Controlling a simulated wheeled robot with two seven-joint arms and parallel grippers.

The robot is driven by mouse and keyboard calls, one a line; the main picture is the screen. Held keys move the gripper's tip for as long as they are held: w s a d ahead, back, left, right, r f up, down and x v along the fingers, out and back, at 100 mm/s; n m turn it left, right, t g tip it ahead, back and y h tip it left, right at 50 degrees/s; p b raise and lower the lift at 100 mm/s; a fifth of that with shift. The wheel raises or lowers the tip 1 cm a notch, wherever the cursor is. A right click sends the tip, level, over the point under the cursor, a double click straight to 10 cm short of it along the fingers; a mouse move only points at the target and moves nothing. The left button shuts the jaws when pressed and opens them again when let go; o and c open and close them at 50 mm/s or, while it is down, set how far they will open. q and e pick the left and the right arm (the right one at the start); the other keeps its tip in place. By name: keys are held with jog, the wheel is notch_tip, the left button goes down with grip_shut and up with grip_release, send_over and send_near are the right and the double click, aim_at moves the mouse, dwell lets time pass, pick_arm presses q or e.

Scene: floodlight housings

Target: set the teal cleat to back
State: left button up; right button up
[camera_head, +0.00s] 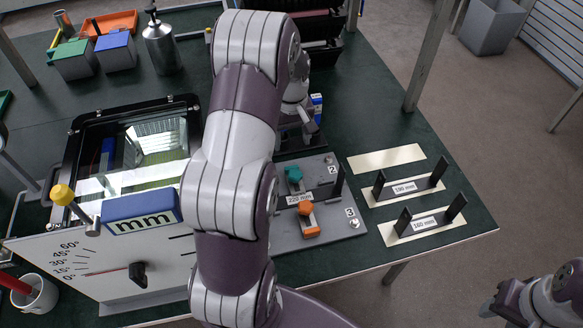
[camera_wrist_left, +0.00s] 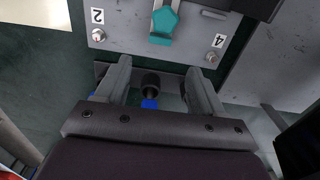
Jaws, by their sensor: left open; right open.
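The teal cleat (camera_head: 294,175) stands on a grey metal plate (camera_head: 335,225), left of its far corner mark "2". In the left wrist view the teal cleat (camera_wrist_left: 163,24) lies beyond my fingertips, between marks "2" and "4". An orange cleat (camera_head: 307,209) is nearer on the same plate. My left gripper (camera_head: 300,136) is at the plate's far edge. In the wrist view my left gripper (camera_wrist_left: 155,78) is open, its fingers apart from the teal cleat. My right gripper (camera_head: 490,306) is open at the lower right, away from the table. My left arm hides the plate's left part.
A lit floodlight housing (camera_head: 85,135) stands left, behind a white angle-scale panel (camera_head: 75,262). Black-ended bars (camera_head: 405,188) lie on pale strips at the right. A pump bottle (camera_head: 160,45) and small boxes (camera_head: 76,66) stand at the back left. A dark post with blue (camera_wrist_left: 150,88) shows between my left fingers.

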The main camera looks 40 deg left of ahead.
aim_at(292, 167)
pick_arm(q)
jog(key=f, duration=1)
jog(key=shift+s+d+f, duration=0.1)
jog(key=shift+s+f, duration=0.1)
jog(key=shift+f, duration=0.05)
jog(key=shift+d, duration=0.1)
grip_shut()
jog(key=shift+w+a, duration=0.85)
jog(key=shift+a, duration=0.2)
jog(key=shift+w+r, duration=0.1)
jog(key=shift+r, duration=0.05)
jog(key=shift+c, duration=1.2)
grip_release()
jog(key=shift+o, duration=1.2)
jog(key=shift+a, duration=0.15)
